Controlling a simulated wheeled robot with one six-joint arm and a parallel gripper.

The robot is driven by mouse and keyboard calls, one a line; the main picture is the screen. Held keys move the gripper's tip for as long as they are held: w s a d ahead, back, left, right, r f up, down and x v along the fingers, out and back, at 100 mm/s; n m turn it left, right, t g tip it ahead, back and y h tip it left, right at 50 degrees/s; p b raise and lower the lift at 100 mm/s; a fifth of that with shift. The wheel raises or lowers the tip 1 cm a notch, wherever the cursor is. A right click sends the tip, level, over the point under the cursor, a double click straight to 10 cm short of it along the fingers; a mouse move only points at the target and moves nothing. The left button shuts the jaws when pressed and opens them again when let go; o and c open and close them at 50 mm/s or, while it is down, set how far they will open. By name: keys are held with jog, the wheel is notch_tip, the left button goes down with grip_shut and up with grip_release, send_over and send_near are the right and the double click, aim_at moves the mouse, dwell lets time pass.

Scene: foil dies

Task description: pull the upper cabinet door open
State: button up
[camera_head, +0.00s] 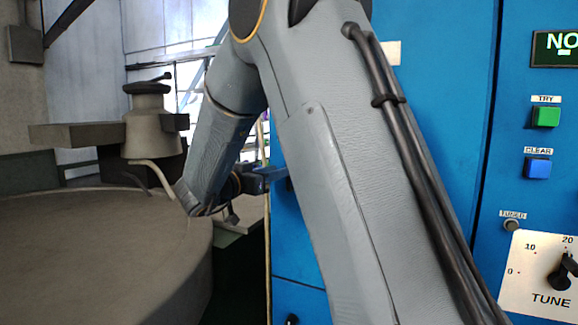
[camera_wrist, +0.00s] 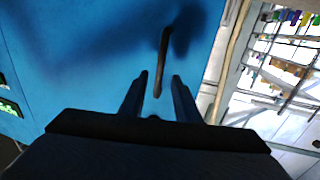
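The blue upper cabinet door (camera_wrist: 90,50) fills the left and middle of the wrist view. Its dark bar handle (camera_wrist: 163,62) stands out from the face, and its near end shows between the two fingers of my gripper (camera_wrist: 158,76). The fingers are apart, with a gap on each side of the handle. In the head view my gripper (camera_head: 268,176) is at the left edge of the blue cabinet. My arm hides the handle and much of the door (camera_head: 440,70) there. The door looks shut, though its edge is partly hidden.
A control panel to the right holds a green button (camera_head: 546,116), a blue button (camera_head: 537,168) and a TUNE dial (camera_head: 562,275). A large round grey table (camera_head: 100,260) stands at the left, with a grey machine part (camera_head: 152,130) behind it. A dark gap lies between table and cabinet.

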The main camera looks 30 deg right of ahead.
aim_at(289, 186)
jog(key=p+x, duration=0.1)
jog(key=x, duration=0.5)
jog(key=shift+w+d+p, duration=0.2)
jog(key=shift+d+p, duration=0.05)
jog(key=shift+p, duration=0.15)
grip_shut()
jog(key=shift+d, duration=0.15)
jog(key=shift+s, duration=0.1)
